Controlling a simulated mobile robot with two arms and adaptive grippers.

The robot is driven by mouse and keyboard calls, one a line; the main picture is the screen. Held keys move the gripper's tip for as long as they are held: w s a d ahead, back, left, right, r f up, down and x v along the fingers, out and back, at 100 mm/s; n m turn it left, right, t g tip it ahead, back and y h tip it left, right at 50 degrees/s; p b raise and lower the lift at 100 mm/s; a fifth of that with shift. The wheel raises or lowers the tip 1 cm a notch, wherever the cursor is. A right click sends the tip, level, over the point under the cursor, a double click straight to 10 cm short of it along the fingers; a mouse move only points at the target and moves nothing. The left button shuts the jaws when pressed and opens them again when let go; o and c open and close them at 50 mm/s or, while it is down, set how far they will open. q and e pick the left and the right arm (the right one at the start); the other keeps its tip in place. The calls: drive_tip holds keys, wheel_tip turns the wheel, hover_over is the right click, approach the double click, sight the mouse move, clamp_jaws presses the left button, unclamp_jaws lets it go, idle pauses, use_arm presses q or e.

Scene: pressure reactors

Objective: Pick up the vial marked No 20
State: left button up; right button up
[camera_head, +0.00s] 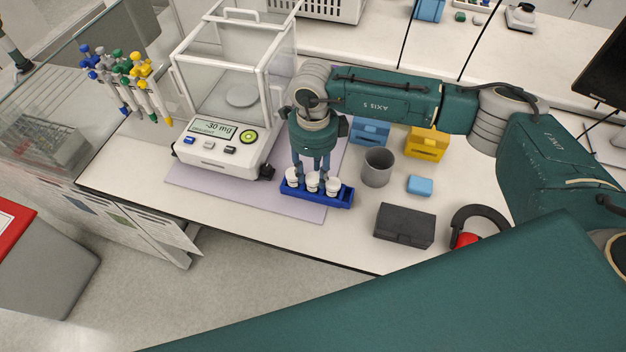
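A blue rack (342,198) stands on the bench at the front edge of a pale lilac mat. It holds three white-capped vials in a row: a left vial (292,177), a middle vial (312,182) and a right vial (333,186). Their markings are too small to read, so I cannot tell which is No 20. My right gripper (312,172) points straight down over the rack, its fingertips close to the middle vial. Whether the fingers touch a vial or are closed on one is unclear. My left gripper is not in view.
A balance (215,155) reading about -30 mg stands left of the rack. Pipettes (130,80) hang farther left. Right of the rack are a grey cup (377,167), a black box (404,226), a light-blue block (420,185), a yellow box (425,145) and red-black earmuffs (468,238).

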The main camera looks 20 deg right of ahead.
drive_tip(key=shift+f, duration=0.6)
drive_tip(key=c, duration=0.6)
drive_tip(key=shift+r, duration=0.15)
